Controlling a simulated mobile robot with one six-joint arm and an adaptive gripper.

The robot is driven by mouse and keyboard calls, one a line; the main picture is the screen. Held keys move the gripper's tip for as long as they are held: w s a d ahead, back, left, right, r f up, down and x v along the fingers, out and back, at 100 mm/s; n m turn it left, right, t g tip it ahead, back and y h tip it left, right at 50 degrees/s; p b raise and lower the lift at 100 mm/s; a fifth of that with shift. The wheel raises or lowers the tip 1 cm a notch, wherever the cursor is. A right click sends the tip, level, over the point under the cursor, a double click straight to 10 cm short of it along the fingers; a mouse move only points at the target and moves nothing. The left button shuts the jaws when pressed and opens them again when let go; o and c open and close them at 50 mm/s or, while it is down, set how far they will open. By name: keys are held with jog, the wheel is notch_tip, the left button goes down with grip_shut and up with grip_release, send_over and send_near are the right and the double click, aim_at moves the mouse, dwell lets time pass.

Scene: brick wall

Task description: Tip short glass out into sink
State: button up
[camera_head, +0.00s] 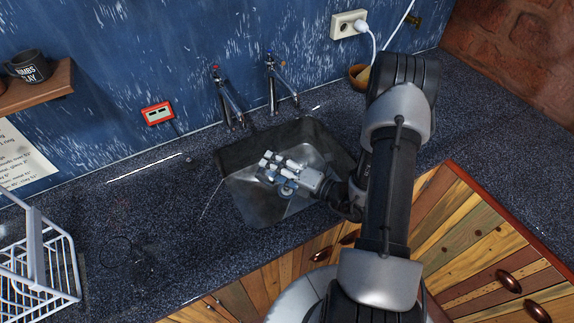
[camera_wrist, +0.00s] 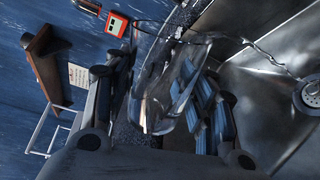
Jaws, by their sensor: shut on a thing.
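The short glass (camera_wrist: 163,88) is clear and lies between the fingers of my gripper (camera_wrist: 160,90) in the wrist view. It looks tilted well over. My gripper (camera_head: 280,168) is shut on it and is over the metal sink (camera_head: 258,205) in the head view. There the glass is hard to make out against the sink. The wrist view shows the sink wall (camera_wrist: 270,50) and the round drain (camera_wrist: 311,93) at the right. A thin, wavy, shiny streak runs from near the glass across the sink; I cannot tell for certain whether it is liquid.
Two taps (camera_head: 228,100) (camera_head: 279,82) stand behind the sink. A white dish rack (camera_head: 45,262) is at the left. A shelf with a dark mug (camera_head: 30,66) is at upper left. A bowl (camera_head: 358,75) is behind my arm. The counter (camera_head: 140,215) left of the sink is mostly clear.

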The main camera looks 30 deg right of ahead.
jog(key=shift+w+d+f+m, duration=0.15)
jog(key=shift+d+m, duration=0.15)
jog(key=shift+m, duration=0.1)
dwell(0.3)
jog(key=shift+a+f+m, duration=0.1)
jog(key=shift+f+m, duration=0.1)
jog(key=shift+m, duration=0.2)
jog(key=shift+d+f+m+g+y+p, duration=0.3)
jog(key=shift+f+m+y+p, duration=0.15)
jog(key=shift+m+p, duration=0.4)
dwell(0.9)
jog(key=shift+d+f+m, duration=0.1)
jog(key=shift+f+m, duration=0.05)
jog(key=shift+m, duration=0.2)
jog(key=shift+w, duration=0.1)
jog(key=shift+f, duration=0.1)
jog(key=n+b, duration=0.1)
jog(key=a+r+n+b, duration=0.1)
jog(key=shift+s+r+n+h, duration=0.1)
jog(key=shift+s+n+h, duration=0.2)
jog(key=shift+h, duration=0.05)
jog(key=shift+s+a+r+n, duration=0.15)
jog(key=shift+r+n, duration=0.15)
jog(key=shift+n, duration=0.1)
